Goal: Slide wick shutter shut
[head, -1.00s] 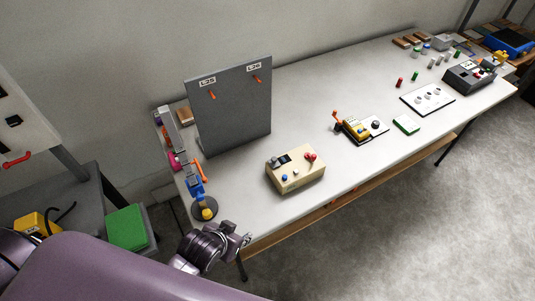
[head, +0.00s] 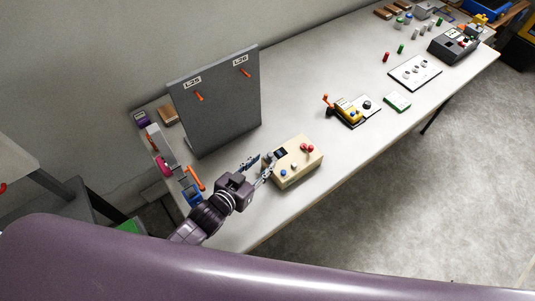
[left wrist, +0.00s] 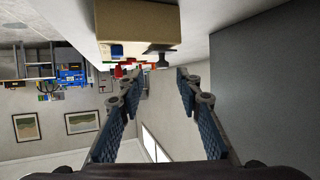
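A beige box (head: 298,168) stands near the table's front edge, with a dark window (head: 281,154), red knobs (head: 306,148) and small blue and white knobs on top. A dark tab (left wrist: 160,50) sticks out from the box in the left wrist view; I cannot tell for sure whether it is the wick shutter. My left gripper (head: 261,164) is just left of the box, its fingers apart and pointing toward the window side. In the left wrist view the gap between the fingers (left wrist: 157,84) is empty. My right gripper is not in view.
A tall grey panel (head: 218,100) with orange hooks stands behind and left of my gripper. An orange-and-blue item (head: 193,190) lies close to my left wrist. A yellow-and-black device (head: 350,112) is right of the box, with bare table between.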

